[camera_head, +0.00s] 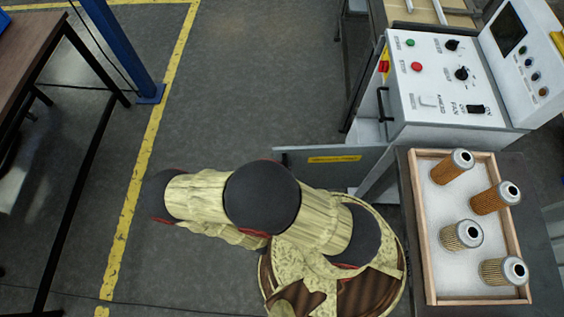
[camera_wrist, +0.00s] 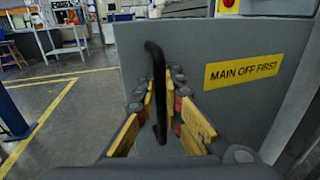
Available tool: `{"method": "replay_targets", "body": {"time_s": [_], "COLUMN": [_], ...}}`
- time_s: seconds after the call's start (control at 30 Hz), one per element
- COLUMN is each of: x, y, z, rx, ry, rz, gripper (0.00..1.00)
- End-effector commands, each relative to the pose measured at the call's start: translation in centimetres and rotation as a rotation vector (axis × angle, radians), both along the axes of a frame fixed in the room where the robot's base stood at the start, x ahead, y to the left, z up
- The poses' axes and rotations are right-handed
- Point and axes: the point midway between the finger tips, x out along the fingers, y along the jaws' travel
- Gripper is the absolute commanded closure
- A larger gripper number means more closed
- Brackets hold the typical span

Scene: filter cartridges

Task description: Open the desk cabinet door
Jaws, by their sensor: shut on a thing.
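The desk cabinet door (camera_head: 375,160) is a grey panel with a yellow label. In the head view it stands open, swung out to the left from beneath the control desk (camera_head: 405,118). In the wrist view the door (camera_wrist: 245,110) fills the middle and right, and its label reads "MAIN OFF FIRST". A black upright bar handle (camera_wrist: 154,52) is on the door. My gripper (camera_wrist: 164,88) has its yellow-padded fingers on either side of the handle and is shut on it. In the head view my arm hides the gripper and handle.
A wooden tray (camera_head: 429,240) with several filter cartridges (camera_head: 462,235) stands on a table at the right. A blue post (camera_head: 125,45) and a brown-topped table (camera_head: 25,45) are at the left. Open floor with a yellow line lies between.

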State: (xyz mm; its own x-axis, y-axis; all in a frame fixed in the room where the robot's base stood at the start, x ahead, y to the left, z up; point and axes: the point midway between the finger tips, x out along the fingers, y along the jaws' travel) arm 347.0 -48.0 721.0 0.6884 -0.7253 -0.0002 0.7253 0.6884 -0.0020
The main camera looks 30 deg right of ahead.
Motion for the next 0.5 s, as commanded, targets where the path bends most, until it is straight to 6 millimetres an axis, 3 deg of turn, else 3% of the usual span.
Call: {"method": "replay_targets", "body": {"time_s": [0.47,0.5], "x": [-0.22,-0.22], "y": [0.09,0.09], "z": [0.03,0.03], "rx": [0.001,0.001], "ry": [-0.002,-0.002], "rz": [-0.003,-0.003], "gripper": [1.0,0.89]}}
